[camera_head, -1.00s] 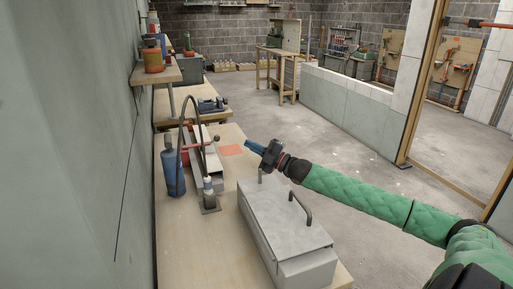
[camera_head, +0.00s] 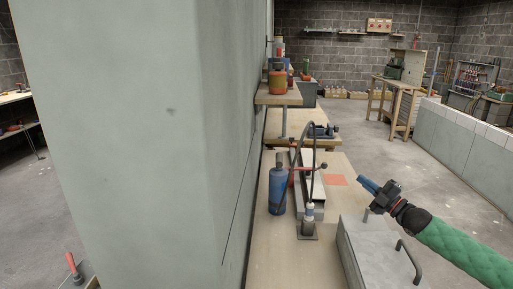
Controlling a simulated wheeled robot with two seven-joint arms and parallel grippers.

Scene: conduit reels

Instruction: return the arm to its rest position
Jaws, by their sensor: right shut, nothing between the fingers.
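My right arm, in a green sleeve (camera_head: 465,252), comes in from the lower right. My right gripper (camera_head: 368,184) has blue fingers that are shut and empty. It points left and away, in the air above the far end of a grey metal box with handles (camera_head: 372,258). An orange-red square (camera_head: 336,180) lies on the workbench (camera_head: 270,262), just left of and beyond the fingertips in the picture. My left gripper is not in view.
A grey-green wall (camera_head: 140,140) fills the left centre. A blue bottle (camera_head: 277,190), a metal stand with a bent hose (camera_head: 308,225) and a long metal channel (camera_head: 313,178) stand on the bench. A shelf (camera_head: 280,96) juts from the wall. Open floor lies to the right.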

